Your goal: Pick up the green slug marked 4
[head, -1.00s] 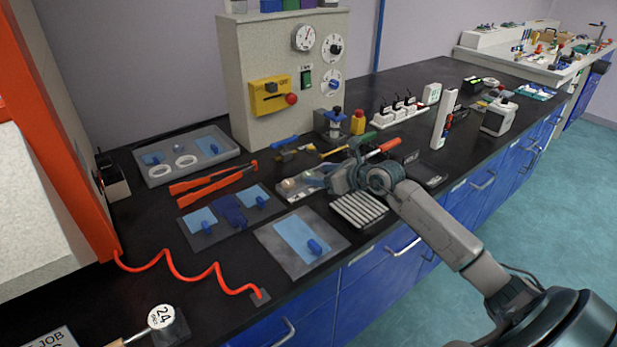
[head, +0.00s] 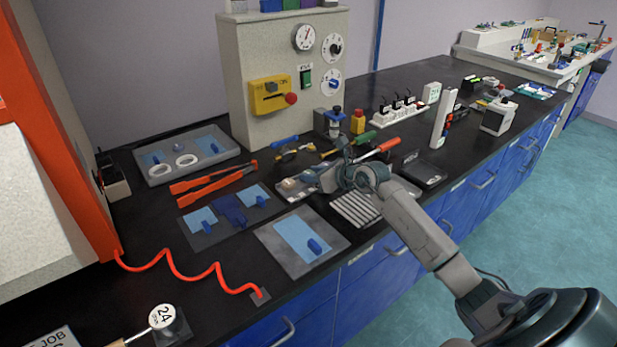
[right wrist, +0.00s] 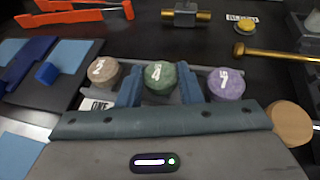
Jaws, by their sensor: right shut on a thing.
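The green slug marked 4 (right wrist: 160,74) is in the middle of the right wrist view, its label facing up. My right gripper (right wrist: 161,84) has one blue-grey finger on each side of it and is shut on it. In the head view my right gripper (head: 322,180) is low over a pale tray on the bench, and the green slug cannot be made out there. A brown slug marked 2 (right wrist: 103,71) is to the left of the green one, and a purple slug marked 7 (right wrist: 226,83) is to its right. My left gripper is not in view.
Orange-handled tongs (head: 212,180) and a mat with blue pieces (head: 203,236) lie left of the gripper. A ribbed grey tray (head: 357,209) is to its right. A tall grey cabinet with gauges (head: 255,60) stands behind. A brass-coloured tool (right wrist: 275,52) lies close by.

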